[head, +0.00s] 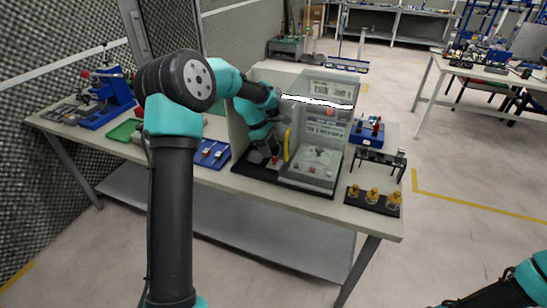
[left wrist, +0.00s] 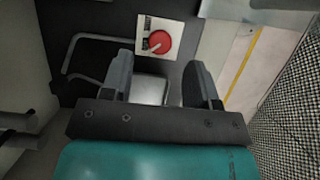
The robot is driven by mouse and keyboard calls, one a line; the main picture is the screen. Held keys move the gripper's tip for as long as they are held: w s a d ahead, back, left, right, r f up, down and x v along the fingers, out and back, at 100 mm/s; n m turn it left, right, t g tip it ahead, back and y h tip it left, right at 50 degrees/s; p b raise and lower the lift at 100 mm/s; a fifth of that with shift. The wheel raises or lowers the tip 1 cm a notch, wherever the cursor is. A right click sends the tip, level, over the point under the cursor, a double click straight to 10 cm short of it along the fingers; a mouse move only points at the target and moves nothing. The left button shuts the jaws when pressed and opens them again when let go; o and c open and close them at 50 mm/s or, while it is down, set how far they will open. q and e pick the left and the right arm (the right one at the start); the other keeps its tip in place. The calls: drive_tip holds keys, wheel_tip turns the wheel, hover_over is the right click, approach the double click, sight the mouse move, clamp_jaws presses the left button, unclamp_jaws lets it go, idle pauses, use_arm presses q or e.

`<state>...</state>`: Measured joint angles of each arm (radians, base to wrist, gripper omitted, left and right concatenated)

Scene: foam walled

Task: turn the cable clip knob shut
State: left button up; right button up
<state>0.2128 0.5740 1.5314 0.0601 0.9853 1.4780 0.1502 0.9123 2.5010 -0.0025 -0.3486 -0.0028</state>
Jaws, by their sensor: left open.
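The knob (left wrist: 161,41) is a round red dial with a pale pointer mark, set on a white plate with dark print. It shows ahead of my left gripper (left wrist: 160,78) in the left wrist view. The two dark fingers are apart, with nothing held between them. The knob appears beyond the fingertips, not touched. In the head view a small red spot on a pale plate (head: 275,160), low inside the enclosure, looks like the same knob. My left gripper (head: 264,152) is just beside it there, partly dark and hard to make out. My right gripper is not seen.
A clear-panelled enclosure (head: 318,150) stands close right of my left arm, with a yellow handle (head: 287,145). A bent metal handle (left wrist: 78,52) lies left of the knob in the wrist view.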

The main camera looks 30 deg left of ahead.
sight(274, 157)
use_arm(q)
drive_tip(key=shift+x, duration=2.35)
drive_tip(key=c, duration=0.9)
drive_tip(key=shift+c, duration=0.2)
drive_tip(key=shift+m, duration=0.3)
drive_tip(key=shift+w+m+g, duration=0.1)
drive_tip(key=shift+m+g, duration=0.5)
drive_tip(key=shift+m, duration=0.7)
drive_tip(key=shift+w+m+g, duration=0.1)
drive_tip(key=shift+m+g, duration=0.5)
drive_tip(key=shift+m, duration=0.7)
drive_tip(key=shift+s, duration=0.1)
